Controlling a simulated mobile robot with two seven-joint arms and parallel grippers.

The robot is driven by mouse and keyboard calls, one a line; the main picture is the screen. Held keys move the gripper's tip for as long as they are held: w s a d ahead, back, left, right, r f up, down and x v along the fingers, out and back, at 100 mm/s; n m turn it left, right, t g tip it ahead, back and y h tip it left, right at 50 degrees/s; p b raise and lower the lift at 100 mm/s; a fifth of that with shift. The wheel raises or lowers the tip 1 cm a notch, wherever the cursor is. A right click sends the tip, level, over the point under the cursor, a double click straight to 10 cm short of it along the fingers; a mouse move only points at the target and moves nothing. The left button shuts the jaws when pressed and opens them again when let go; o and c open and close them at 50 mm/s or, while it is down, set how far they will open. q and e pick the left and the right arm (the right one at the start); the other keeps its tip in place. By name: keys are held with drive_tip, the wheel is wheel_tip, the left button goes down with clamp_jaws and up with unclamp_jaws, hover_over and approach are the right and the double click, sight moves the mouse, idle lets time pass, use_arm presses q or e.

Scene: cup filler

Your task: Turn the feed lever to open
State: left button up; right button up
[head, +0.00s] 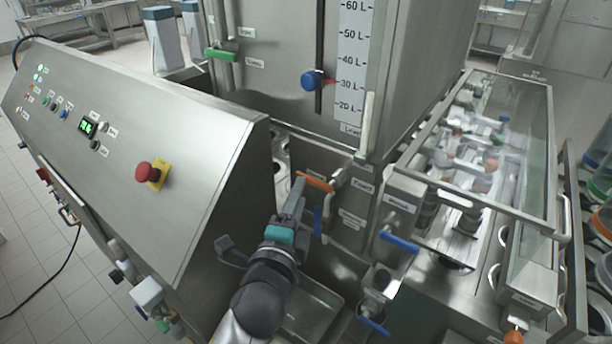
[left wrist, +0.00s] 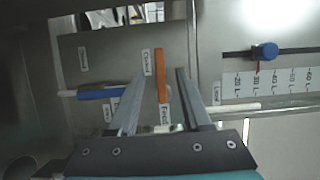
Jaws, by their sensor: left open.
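The feed lever (head: 316,182) is an orange handle on the front of the steel tank, beside a "Feed" label (head: 362,187). In the left wrist view the orange lever (left wrist: 161,76) stands between the two fingers, with gaps on both sides, near a "Closed" label (left wrist: 146,62). My left gripper (head: 297,190) is open at the lever's free end and holds nothing. The same gripper (left wrist: 156,92) shows its two grey fingers in the left wrist view. Whether a finger touches the lever cannot be told. My right gripper is not seen.
A blue lever (head: 318,221) is close to the right of my left gripper; it also shows in the wrist view (left wrist: 100,93). Another blue lever (head: 399,242) is further right. A control panel (head: 110,150) with a red stop button (head: 145,171) is at left. A glass-covered conveyor (head: 480,140) is at right.

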sight(306, 175)
use_arm(q)
drive_tip(key=shift+x, duration=3.15)
clamp_jaws()
